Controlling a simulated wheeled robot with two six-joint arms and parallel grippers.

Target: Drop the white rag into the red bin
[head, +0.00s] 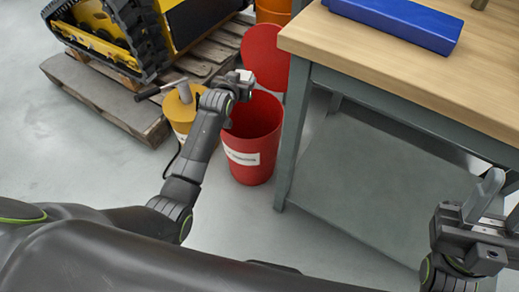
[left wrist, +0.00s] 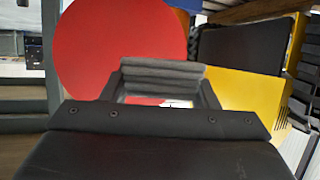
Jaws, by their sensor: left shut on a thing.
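The red bin (head: 262,170) stands on the floor left of the workbench. It is open at the top and has a white label on its front. Its round red lid (head: 266,52) is tipped up behind the opening and fills much of the left wrist view (left wrist: 115,50). My left gripper (head: 240,78) is above the bin's rear left rim, shut on the white rag (head: 245,75), of which only a small pale patch shows. My right gripper (head: 497,200) is at the right edge by the bench, with its fingers apart and nothing seen between them.
A wooden workbench (head: 420,85) with a blue case (head: 395,20) stands right of the bin; its leg is close to the bin. A yellow can (head: 180,108) stands at the left, by a pallet (head: 100,97) carrying a tracked yellow machine (head: 120,35).

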